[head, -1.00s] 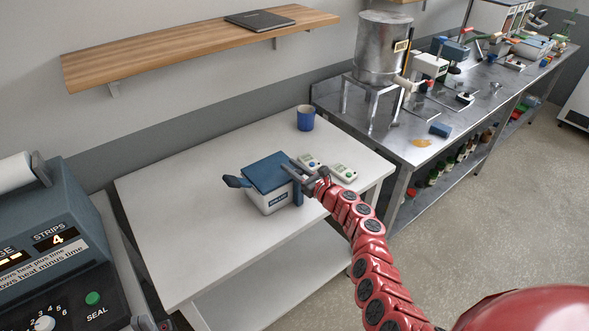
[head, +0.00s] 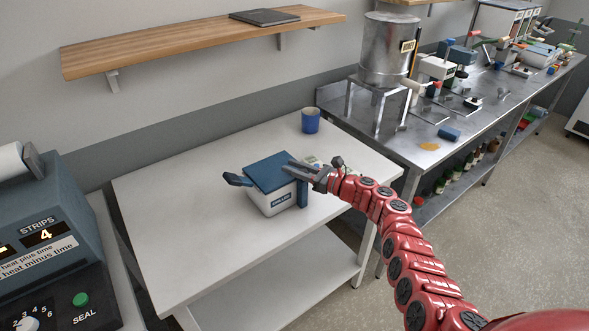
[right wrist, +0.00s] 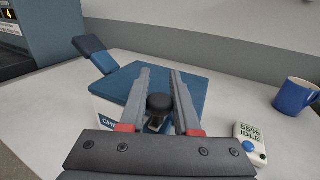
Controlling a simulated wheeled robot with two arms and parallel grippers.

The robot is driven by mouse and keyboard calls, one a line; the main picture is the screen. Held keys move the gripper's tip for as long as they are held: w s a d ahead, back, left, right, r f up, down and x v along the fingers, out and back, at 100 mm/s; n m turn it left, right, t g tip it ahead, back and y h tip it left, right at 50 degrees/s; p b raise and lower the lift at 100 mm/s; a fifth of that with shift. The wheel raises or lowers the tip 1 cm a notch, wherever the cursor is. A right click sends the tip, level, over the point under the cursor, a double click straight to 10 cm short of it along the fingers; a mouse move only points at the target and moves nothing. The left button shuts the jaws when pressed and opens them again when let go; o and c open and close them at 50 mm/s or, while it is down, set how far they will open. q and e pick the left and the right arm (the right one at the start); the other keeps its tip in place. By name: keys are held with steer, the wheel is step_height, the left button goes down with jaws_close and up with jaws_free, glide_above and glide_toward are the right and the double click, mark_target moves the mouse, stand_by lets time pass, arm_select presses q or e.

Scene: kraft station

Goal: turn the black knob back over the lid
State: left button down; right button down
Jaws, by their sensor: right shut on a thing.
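A white box (head: 268,201) labelled "CHILLED" stands on the white table with a flat blue lid (head: 266,170) on top. A blue flap (head: 236,180) sticks out from its left side, and another blue piece (head: 302,194) hangs down at its right. My right gripper (head: 290,166) reaches over the lid's right edge. In the right wrist view the black knob (right wrist: 159,103) sits between the fingers of this gripper (right wrist: 160,75), which is shut on it. The knob is in front of the lid (right wrist: 200,86) there. The gripper hides the knob in the head view. My left gripper is out of view.
A blue mug (head: 310,121) stands at the table's back right. A small white device (right wrist: 250,140) with a screen lies right of the box. A sealing machine (head: 45,240) is at the left. The table's front left (head: 200,250) is clear.

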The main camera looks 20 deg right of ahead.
steer(key=c, duration=0.7)
jaws_free()
steer(key=shift+a, duration=0.1)
steer(key=v, duration=1.7)
steer(key=shift+d, duration=0.25)
